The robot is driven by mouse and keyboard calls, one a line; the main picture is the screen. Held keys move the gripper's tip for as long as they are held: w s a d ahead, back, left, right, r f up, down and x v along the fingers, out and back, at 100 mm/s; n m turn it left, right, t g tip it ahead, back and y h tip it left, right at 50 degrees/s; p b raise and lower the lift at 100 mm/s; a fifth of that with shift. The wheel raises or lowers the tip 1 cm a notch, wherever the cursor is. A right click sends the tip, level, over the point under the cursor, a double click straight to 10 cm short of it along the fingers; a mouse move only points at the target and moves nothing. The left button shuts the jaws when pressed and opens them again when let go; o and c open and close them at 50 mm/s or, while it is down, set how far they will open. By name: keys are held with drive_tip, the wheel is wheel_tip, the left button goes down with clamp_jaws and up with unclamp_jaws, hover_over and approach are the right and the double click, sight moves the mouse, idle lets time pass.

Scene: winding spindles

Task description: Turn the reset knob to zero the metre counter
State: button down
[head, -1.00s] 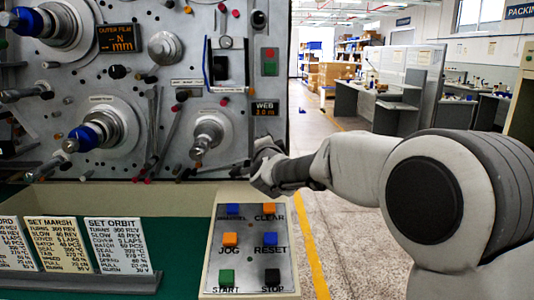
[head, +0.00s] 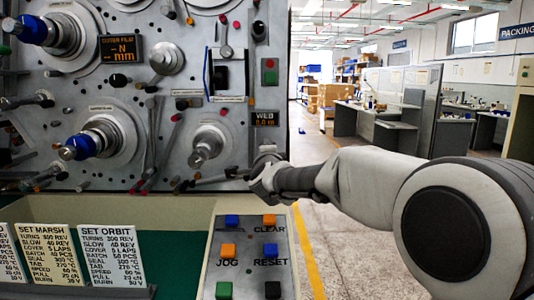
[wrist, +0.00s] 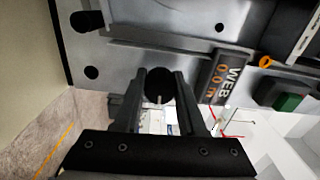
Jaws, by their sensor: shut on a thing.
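The metre counter is a small dark WEB display (head: 264,118) at the right edge of the winding machine. It is blurred in the head view; in the wrist view the WEB display (wrist: 226,78) reads 0.0 m. The black round reset knob (wrist: 160,84) sits between my fingers in the wrist view. My gripper (wrist: 160,100) is shut on it, one finger on each side. In the head view my gripper (head: 264,172) is at the machine's lower right edge, below the display, and it hides the knob.
The panel has several spindles (head: 95,138), levers and small knobs. A green button (wrist: 290,98) and an orange ring (wrist: 265,61) are near the display. Below is a button box (head: 248,250) with several coloured buttons. Setting cards (head: 108,255) stand at the left. Aisle floor is open at right.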

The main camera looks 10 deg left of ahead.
drive_tip(key=shift+r+n+p, duration=0.2)
drive_tip(key=shift+n+p, duration=0.65)
drive_tip(key=shift+n, duration=0.35)
drive_tip(key=n+p, duration=0.1)
drive_tip(key=n, duration=0.1)
drive_tip(key=shift+n+p, duration=0.4)
drive_tip(key=n, duration=0.1)
drive_tip(key=n+p, duration=0.1)
drive_tip(key=n, duration=0.1)
drive_tip(key=shift+f+n, duration=0.2)
drive_tip(key=shift+n, duration=0.1)
drive_tip(key=shift+a+r+n+p, duration=0.1)
drive_tip(key=shift+r+n+p, duration=0.1)
drive_tip(key=shift+n+p, duration=0.8)
drive_tip(key=n+p, duration=0.2)
drive_tip(key=n, duration=0.2)
drive_tip(key=n+p, duration=0.1)
drive_tip(key=n, duration=0.1)
drive_tip(key=shift+f+n, duration=0.2)
drive_tip(key=shift+n, duration=0.2)
drive_tip(key=c, duration=0.5)
unclamp_jaws()
